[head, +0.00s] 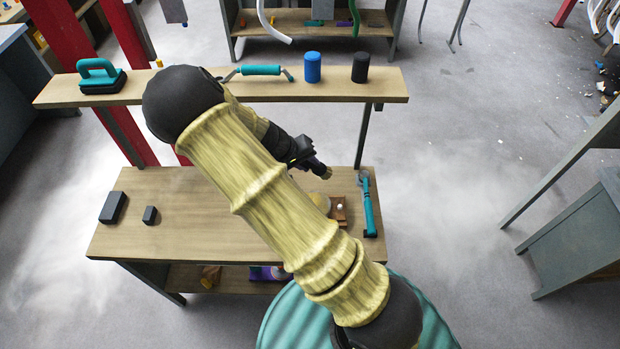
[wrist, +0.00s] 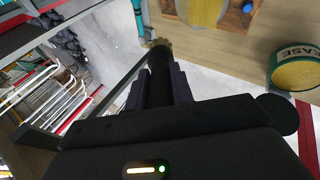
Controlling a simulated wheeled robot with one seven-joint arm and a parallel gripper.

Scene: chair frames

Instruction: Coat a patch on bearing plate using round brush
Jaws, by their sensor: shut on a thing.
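My gripper (wrist: 160,88) is shut on the black handle of the round brush (wrist: 160,72), whose tan bristle tip (wrist: 160,44) points away from the wrist. In the head view my gripper (head: 303,154) and the brush (head: 322,171) are above the right part of the workbench. A yellowish patch on a grey-edged piece (wrist: 205,10), which looks like the bearing plate, is at the top of the wrist view, beyond and right of the bristles. My arm hides much of the bench in the head view.
A brown block with a pale knob (head: 340,210) and a teal tool (head: 369,205) are at the bench's right end. Two dark blocks (head: 113,207) lie at its left. The raised shelf (head: 220,90) holds a teal-handled tool, blue can (head: 312,67) and black can (head: 360,67).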

